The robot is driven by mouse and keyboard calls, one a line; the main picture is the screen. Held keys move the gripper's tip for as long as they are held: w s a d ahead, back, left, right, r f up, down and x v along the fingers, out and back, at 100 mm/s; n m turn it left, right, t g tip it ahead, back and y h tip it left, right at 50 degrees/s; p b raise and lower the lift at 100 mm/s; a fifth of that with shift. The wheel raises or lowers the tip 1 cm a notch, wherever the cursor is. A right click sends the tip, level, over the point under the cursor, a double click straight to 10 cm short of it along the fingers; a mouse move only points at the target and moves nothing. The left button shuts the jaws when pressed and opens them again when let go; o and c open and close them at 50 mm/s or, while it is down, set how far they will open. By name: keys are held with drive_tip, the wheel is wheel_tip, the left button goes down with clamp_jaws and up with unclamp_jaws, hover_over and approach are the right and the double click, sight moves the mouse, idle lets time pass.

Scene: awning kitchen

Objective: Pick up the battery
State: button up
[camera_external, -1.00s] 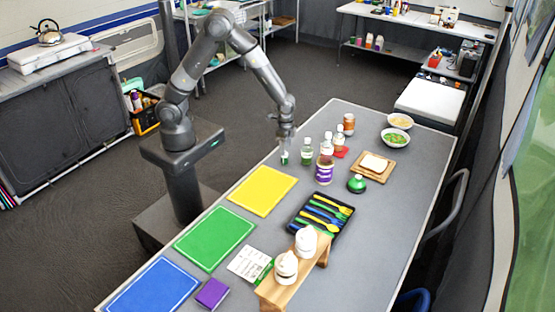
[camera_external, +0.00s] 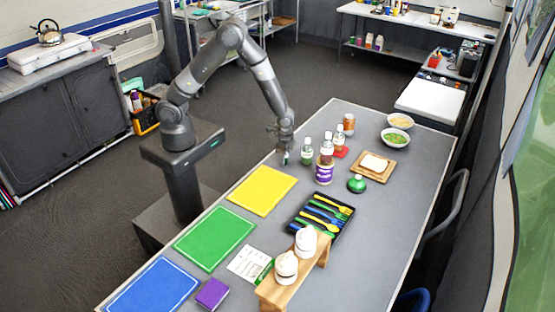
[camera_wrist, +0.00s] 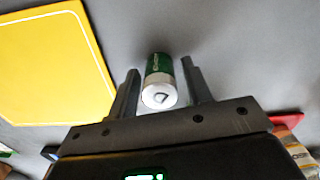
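The battery (camera_wrist: 159,80) is a small green cylinder with a white end, seen in the wrist view between my two fingers. Narrow gaps seem to show on both sides of it. My gripper (camera_wrist: 160,72) is open around it. In the external view my gripper (camera_external: 284,152) is low over the near-left edge of the grey table, left of the green-labelled bottle. There the battery (camera_external: 285,159) shows only as a tiny green and white spot below the fingers.
A yellow mat (camera_external: 262,191) lies in front of my gripper. A cutlery tray (camera_external: 321,215) is farther right. Bare table lies between mat and jar.

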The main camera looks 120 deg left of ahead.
drive_tip(key=c, duration=0.9)
